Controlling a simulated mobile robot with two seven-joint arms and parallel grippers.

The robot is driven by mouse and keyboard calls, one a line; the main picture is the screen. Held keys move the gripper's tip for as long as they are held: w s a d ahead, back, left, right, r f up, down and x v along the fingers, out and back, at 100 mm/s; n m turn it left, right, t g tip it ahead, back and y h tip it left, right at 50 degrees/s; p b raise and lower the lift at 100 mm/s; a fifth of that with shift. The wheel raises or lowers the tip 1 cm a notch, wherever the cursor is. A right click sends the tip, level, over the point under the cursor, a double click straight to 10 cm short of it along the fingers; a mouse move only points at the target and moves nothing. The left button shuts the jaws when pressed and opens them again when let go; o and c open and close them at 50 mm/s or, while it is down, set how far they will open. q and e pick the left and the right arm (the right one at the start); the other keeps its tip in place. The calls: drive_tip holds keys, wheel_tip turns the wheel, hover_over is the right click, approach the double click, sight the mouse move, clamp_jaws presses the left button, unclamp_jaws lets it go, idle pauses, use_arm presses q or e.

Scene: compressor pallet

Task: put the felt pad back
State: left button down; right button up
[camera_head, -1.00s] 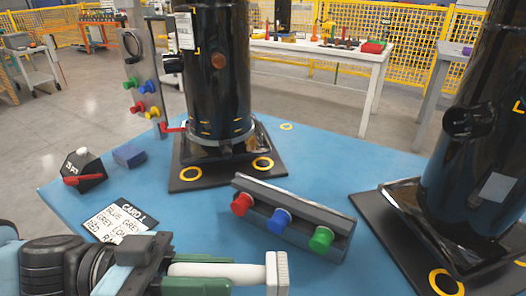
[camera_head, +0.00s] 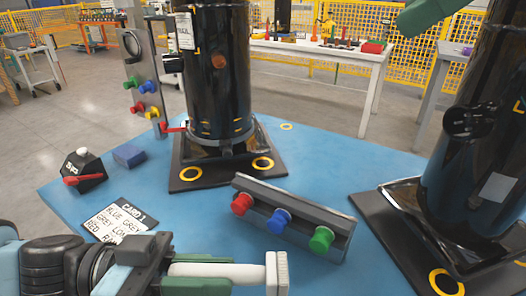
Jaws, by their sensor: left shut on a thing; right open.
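My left gripper (camera_head: 277,273) reaches in from the lower left above the front of the blue table (camera_head: 200,222). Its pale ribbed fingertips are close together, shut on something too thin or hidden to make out. I cannot tell whether it is the felt pad. A small dark blue block (camera_head: 128,156) lies flat at the table's left, apart from my gripper; its material is unclear. A rounded green part shows at the top right, probably of my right arm. My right gripper itself is out of view.
A grey rail (camera_head: 290,215) with red, blue and green knobs lies just beyond my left gripper. Black compressors (camera_head: 213,80) and (camera_head: 480,150) stand on dark plates. A lettered card (camera_head: 118,219) and a black box (camera_head: 84,172) with a red lever are at left.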

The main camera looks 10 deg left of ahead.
drive_tip(key=s+a+f+n+g+h, duration=0.3)
drive_tip(key=a+f+n+g+h, duration=0.1)
drive_tip(key=a+f, duration=0.4)
drive_tip(key=n+g+h, duration=0.2)
drive_tip(key=g+h, duration=0.1)
drive_tip(key=h, duration=0.2)
approach(263, 266)
drive_tip(key=v, duration=0.2)
drive_tip(key=shift+w+a+r, duration=0.15)
drive_tip(key=shift+r, duration=0.15)
drive_tip(key=shift+f, duration=0.1)
drive_tip(key=x, duration=1.1)
drive_tip(key=shift+f, duration=0.35)
drive_tip(key=c, duration=0.9)
use_arm(q)
drive_tip(key=c, duration=1.2)
unclamp_jaws()
use_arm(e)
drive_tip(key=shift+c, duration=0.9)
